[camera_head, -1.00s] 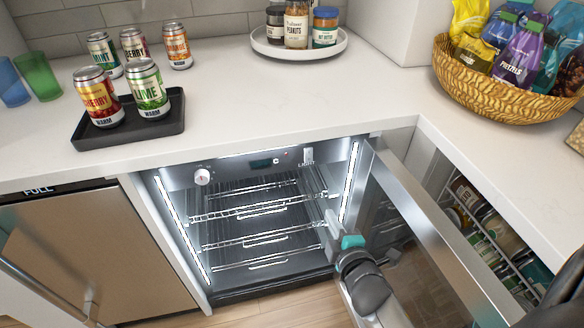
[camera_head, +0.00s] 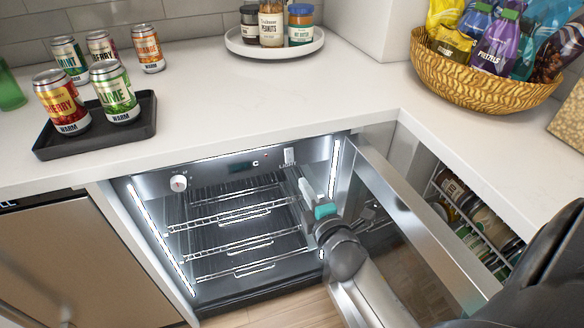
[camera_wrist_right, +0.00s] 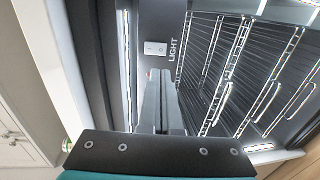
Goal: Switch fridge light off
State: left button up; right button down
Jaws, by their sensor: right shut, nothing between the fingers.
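The fridge (camera_head: 225,290) is open and lit, with glowing strips along both inner sides. Its white light switch (camera_head: 289,156) is at the top right of the inside panel. In the right wrist view the switch (camera_wrist_right: 156,48) sits beside the word LIGHT. My right gripper (camera_head: 297,176) reaches into the fridge, its fingers shut and empty. In the head view its tips are just below the switch and partly cover the label. In the right wrist view the fingertips (camera_wrist_right: 160,76) point at the panel just under the switch; contact cannot be told. My left gripper is not in view.
The open fridge door (camera_head: 410,225) stands to the right of my right arm. Wire shelves (camera_head: 230,215) are inside, left of the gripper. A round knob (camera_head: 179,182) is at the panel's left. The counter (camera_head: 250,95) above holds a can tray (camera_head: 52,152) and a basket (camera_head: 480,88).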

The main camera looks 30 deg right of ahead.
aim_at(290, 161)
jog(key=b+x, duration=0.2)
jog(key=x, duration=0.5)
jog(key=shift+w+f, duration=0.1)
jog(key=shift+w, duration=0.15)
pick_arm(q)
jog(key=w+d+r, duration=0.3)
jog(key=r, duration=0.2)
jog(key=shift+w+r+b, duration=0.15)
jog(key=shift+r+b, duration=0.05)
jog(key=shift+b, duration=0.25)
pick_arm(e)
jog(key=shift+x, duration=1.15)
jog(key=b, duration=0.2)
jog(key=t+b, duration=0.1)
jog(key=b, duration=0.1)
jog(key=shift+w+d+f, duration=0.1)
jog(key=shift+w+d, duration=0.05)
jog(key=shift+w, duration=0.2)
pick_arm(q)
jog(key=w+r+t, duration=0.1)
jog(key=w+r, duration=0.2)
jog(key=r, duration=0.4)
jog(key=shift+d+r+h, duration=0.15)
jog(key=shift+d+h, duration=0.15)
pick_arm(e)
jog(key=shift+f, duration=0.15)
jog(key=shift+d, duration=0.1)
jog(key=shift+f, duration=0.1)
